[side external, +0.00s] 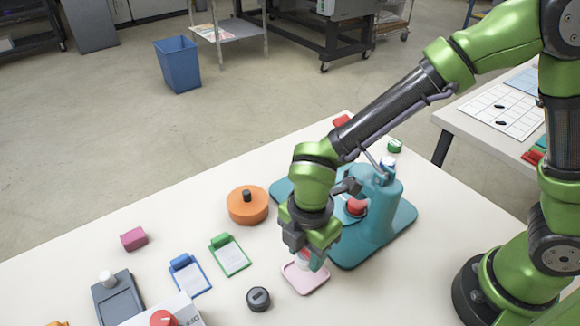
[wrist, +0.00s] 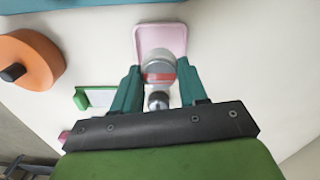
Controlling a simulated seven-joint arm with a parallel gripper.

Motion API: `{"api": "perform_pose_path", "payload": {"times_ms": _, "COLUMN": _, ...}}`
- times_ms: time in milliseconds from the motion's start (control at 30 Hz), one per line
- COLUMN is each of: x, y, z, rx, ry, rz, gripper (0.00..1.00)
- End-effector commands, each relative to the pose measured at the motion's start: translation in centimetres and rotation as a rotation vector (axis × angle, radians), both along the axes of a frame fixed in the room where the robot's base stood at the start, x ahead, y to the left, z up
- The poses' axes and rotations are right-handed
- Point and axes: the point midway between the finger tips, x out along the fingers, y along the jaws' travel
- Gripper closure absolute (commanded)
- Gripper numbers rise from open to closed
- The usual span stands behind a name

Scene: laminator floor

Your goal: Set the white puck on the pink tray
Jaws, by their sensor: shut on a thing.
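My gripper (side external: 309,256) is over the pink tray (side external: 310,288), pointing down. In the wrist view its two teal fingers (wrist: 158,82) are shut on the white puck (wrist: 158,60), a pale round piece with a red band and a small metallic knob toward the camera. The fingers mostly hide the puck in the side view. The pink tray also shows in the wrist view (wrist: 146,35), a flat square with a raised rim. The puck overlaps the tray's near part there. I cannot tell whether it touches the tray.
A teal press (side external: 372,225) stands close behind the gripper. An orange round piece (side external: 240,209), a green clipboard (side external: 231,258) and a blue clipboard (side external: 190,277) lie to the left. A dark grey knob-like disc (side external: 258,299) sits in front left of the tray.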

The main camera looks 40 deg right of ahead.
Motion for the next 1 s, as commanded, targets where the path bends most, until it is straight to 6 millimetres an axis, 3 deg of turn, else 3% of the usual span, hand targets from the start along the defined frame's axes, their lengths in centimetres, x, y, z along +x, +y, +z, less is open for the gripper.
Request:
{"api": "perform_pose_path", "payload": {"times_ms": 300, "x": -0.1, "y": 0.0, "z": -4.0, "rx": -0.001, "ry": 0.002, "rz": -0.003, "gripper": 0.92}}
{"api": "perform_pose_path", "payload": {"times_ms": 700, "x": 0.0, "y": 0.0, "z": -4.5, "rx": 0.0, "ry": 0.0, "rz": -0.004, "gripper": 0.92}}
{"api": "perform_pose_path", "payload": {"times_ms": 733, "x": 0.0, "y": 0.0, "z": -4.4, "rx": 0.0, "ry": 0.0, "rz": -0.004, "gripper": 0.53}}
{"api": "perform_pose_path", "payload": {"times_ms": 867, "x": 0.0, "y": 0.0, "z": -4.4, "rx": 0.0, "ry": 0.0, "rz": -0.004, "gripper": 0.33}}
{"api": "perform_pose_path", "payload": {"times_ms": 1000, "x": 0.0, "y": 0.0, "z": -4.4, "rx": 0.0, "ry": 0.0, "rz": -0.004, "gripper": 0.32}}
